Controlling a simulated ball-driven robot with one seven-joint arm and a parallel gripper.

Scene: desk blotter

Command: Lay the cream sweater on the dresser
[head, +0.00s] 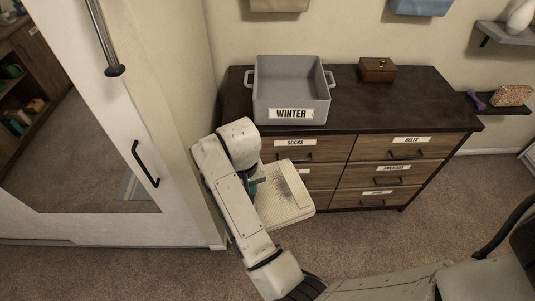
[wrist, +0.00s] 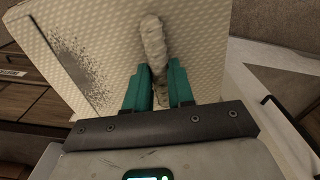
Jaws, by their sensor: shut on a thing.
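The cream sweater (head: 292,205) is a flat, folded, textured slab with a dark speckled patch. It hangs in front of the dresser's left drawers, below the top. In the wrist view the sweater (wrist: 115,45) fills the upper middle, with a pale rolled ridge between my teal fingers. My gripper (wrist: 158,80) is shut on this ridge. In the head view my gripper (head: 253,187) is mostly hidden behind my wrist, at the sweater's left side. The dresser (head: 420,95) has a dark top and wooden drawer fronts.
A grey bin (head: 266,100) labelled WINTER stands on the left of the dresser top. A small wooden box (head: 378,70) sits at the back middle. The right part of the top is clear. A mirrored door (head: 150,165) stands close on the left.

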